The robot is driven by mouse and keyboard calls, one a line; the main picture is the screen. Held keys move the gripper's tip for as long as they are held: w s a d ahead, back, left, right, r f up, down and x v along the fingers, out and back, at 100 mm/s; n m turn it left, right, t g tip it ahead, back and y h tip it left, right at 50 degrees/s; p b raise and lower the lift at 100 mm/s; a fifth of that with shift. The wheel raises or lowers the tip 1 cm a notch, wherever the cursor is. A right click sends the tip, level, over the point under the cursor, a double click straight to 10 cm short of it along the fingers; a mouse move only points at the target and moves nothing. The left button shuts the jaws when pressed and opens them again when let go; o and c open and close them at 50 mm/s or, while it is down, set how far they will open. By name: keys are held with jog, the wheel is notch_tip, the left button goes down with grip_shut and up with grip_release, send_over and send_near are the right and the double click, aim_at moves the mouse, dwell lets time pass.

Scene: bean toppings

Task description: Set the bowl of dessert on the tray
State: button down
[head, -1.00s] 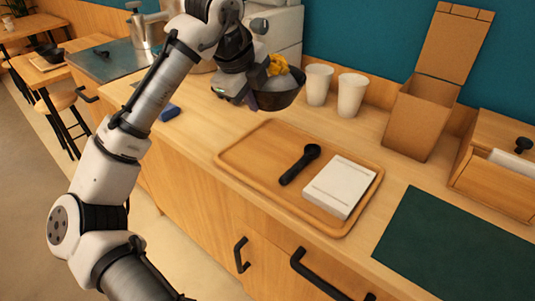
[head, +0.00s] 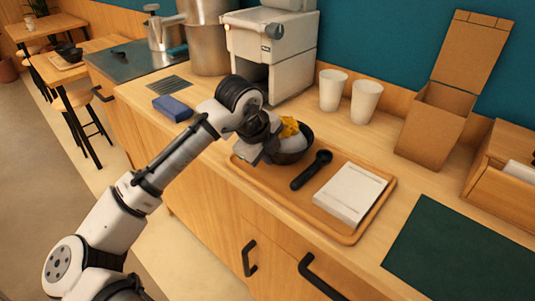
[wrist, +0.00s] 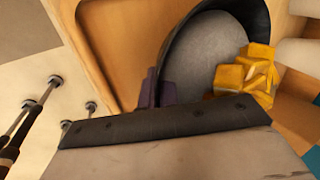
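The dark dessert bowl (head: 294,155) holds a pale grey-white mass and yellow cubes (head: 289,127). It is upright or nearly so, over the left end of the wooden tray (head: 347,236). I cannot tell whether its base touches the tray. My gripper (head: 272,148) is at the bowl's left side, shut on its wall; the fingertips are mostly hidden. In the wrist view the bowl (wrist: 175,38) shows close up with its cubes (wrist: 246,76), beside part of the tray (wrist: 92,40).
A black spoon (head: 311,170) and a white flat box (head: 350,194) lie on the tray, right of the bowl. Two white cups (head: 349,95) and an open cardboard box (head: 430,125) stand behind. A blue block (head: 173,107) and white machine (head: 290,60) are left; a green mat (head: 450,250) is right.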

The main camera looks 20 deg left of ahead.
jog(key=shift+f, duration=0.1)
jog(key=c, duration=1.6)
grip_release()
jog(key=shift+c, duration=0.2)
jog(key=v, duration=1.2)
jog(key=shift+b, duration=0.35)
